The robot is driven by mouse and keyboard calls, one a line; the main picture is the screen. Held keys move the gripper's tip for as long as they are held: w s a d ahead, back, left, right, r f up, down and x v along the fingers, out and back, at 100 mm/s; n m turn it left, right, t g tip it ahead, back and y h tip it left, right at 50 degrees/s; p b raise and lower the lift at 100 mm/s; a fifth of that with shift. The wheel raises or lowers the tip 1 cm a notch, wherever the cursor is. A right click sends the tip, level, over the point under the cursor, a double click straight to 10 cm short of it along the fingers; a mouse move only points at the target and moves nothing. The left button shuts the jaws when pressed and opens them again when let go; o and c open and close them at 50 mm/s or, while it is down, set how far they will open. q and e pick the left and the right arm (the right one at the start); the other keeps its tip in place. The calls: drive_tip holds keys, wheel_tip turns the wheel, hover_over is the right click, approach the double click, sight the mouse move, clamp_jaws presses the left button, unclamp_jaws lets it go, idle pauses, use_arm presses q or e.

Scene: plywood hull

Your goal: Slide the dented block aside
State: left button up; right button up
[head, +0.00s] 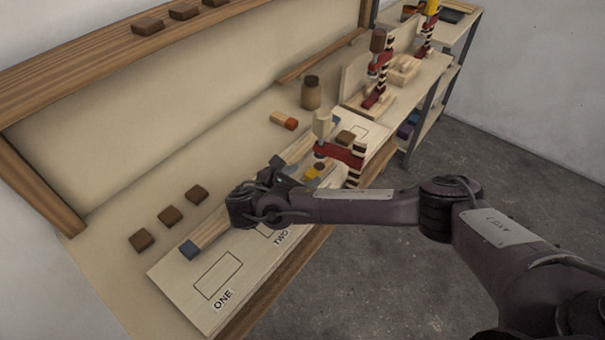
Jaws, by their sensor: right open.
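Several small brown blocks are in view, and I cannot tell which is dented. Three lie in a row on the bench at the left: a near one (142,239), a middle one (171,215) and a far one (197,194). Another brown block (345,137) sits behind the red clamp (343,154). My right gripper (284,174) is open over the labelled board, beside the clamp and a small yellow piece (313,173). Its fingers are small and partly hidden by my wrist. The row of blocks is apart from it, to the left. My left gripper is out of view.
More blocks sit on the upper shelf (85,55). Bench around the row is clear.

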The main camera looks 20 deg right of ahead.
sight(319, 167)
drive_tip(key=p+x, duration=0.1)
drive_tip(key=x, duration=0.6)
drive_tip(key=shift+d, duration=0.1)
drive_tip(key=shift+w+d+f, duration=0.3)
drive_tip(key=shift+d, duration=0.2)
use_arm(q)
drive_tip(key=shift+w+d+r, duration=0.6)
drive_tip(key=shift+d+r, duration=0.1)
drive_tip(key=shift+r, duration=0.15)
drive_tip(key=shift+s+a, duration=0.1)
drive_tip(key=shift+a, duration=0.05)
use_arm(e)
drive_tip(key=shift+c, duration=0.4)
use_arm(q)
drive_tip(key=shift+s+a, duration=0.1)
use_arm(e)
drive_tip(key=c, duration=1)
